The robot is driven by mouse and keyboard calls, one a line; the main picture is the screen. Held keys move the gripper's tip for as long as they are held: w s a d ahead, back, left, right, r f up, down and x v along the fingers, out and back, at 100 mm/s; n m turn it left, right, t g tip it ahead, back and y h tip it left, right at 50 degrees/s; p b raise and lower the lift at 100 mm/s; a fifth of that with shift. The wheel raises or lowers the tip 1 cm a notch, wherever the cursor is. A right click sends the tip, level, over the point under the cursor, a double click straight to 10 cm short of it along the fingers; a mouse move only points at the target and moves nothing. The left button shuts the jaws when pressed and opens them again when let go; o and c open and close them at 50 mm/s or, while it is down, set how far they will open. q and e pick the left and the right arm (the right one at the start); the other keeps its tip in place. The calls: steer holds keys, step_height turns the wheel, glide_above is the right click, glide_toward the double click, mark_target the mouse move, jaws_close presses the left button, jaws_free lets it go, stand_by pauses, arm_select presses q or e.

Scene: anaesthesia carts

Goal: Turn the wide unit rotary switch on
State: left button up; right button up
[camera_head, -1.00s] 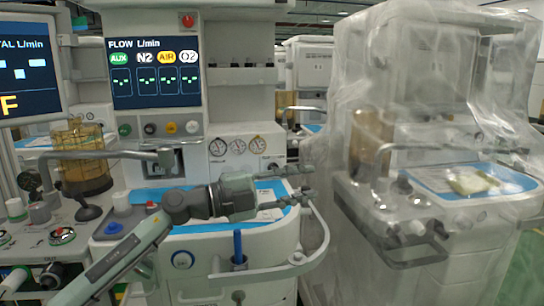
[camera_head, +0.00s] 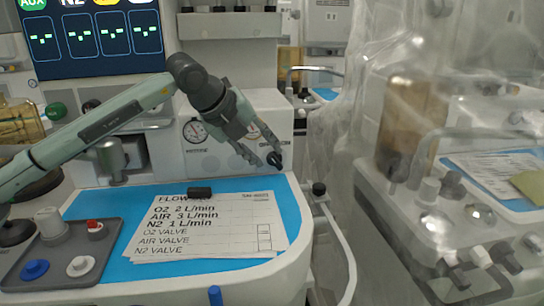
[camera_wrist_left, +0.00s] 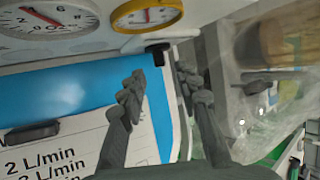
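A small black knob (camera_head: 274,160), which looks like the rotary switch, sits low at the right of the wide unit's white front panel (camera_head: 205,165). In the left wrist view the dark knob (camera_wrist_left: 155,52) shows below the yellow-rimmed gauge, ahead of the fingers. Its on or off position cannot be read. My left gripper (camera_head: 262,162) is open, fingers pointing down and right toward the knob, with one fingertip overlapping it in the head view. In the wrist view the fingers (camera_wrist_left: 163,82) are apart with nothing between them; contact cannot be told. My right gripper is not in view.
Below lies a blue mat (camera_head: 90,205) with a printed sheet (camera_head: 200,228) and a dark clip (camera_head: 199,193). A grey tray (camera_head: 50,270) with coloured knobs is at left. A white rail (camera_head: 340,245) curves at right. A plastic-wrapped cart (camera_head: 385,200) stands farther right.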

mark_target(273, 159)
arm_select(q)
steer(key=x, duration=0.3)
steer(key=shift+w+d+f, duration=0.15)
steer(key=shift+d+f, duration=0.05)
steer(key=shift+f, duration=0.05)
steer(key=shift+w+f, duration=0.1)
steer(key=shift+f, duration=0.05)
steer(key=shift+w+d, duration=0.1)
jaws_close()
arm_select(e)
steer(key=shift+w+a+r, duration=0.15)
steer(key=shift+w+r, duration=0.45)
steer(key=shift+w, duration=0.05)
